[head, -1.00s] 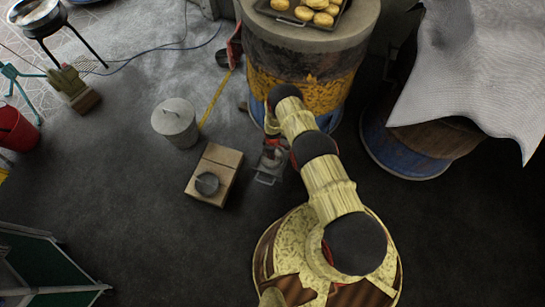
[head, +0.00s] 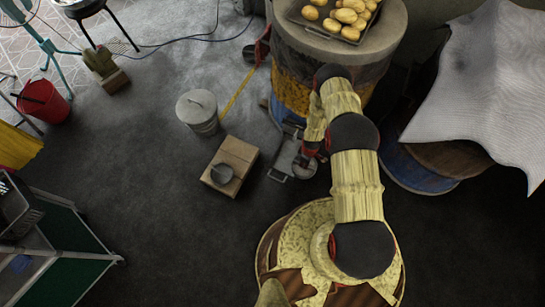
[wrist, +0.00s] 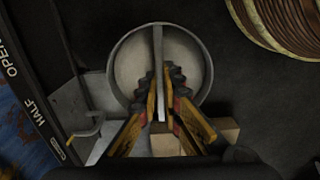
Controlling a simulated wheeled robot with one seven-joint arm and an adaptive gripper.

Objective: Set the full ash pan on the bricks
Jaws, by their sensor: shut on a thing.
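My gripper (wrist: 160,105) is shut on the flat upright bar handle of a round grey pan (wrist: 120,62). The pan has a raised rim and a pale grey inside; I take it for the ash pan. In the head view the pan (head: 304,170) hangs below my gripper (head: 309,153), just right of a grey metal tray (head: 283,158). The tan bricks (head: 238,154) lie on the floor to the left, apart from the pan. A small dark round object (head: 222,174) sits on them. Part of the bricks (wrist: 222,130) shows behind the fingers in the wrist view.
The barrel oven (head: 290,95) stands behind, with a tray of rolls or potatoes on top. A lidded grey bin (head: 198,112) stands behind the bricks. A cloth-covered barrel (head: 415,170) is at right. Dark floor is clear left of the bricks.

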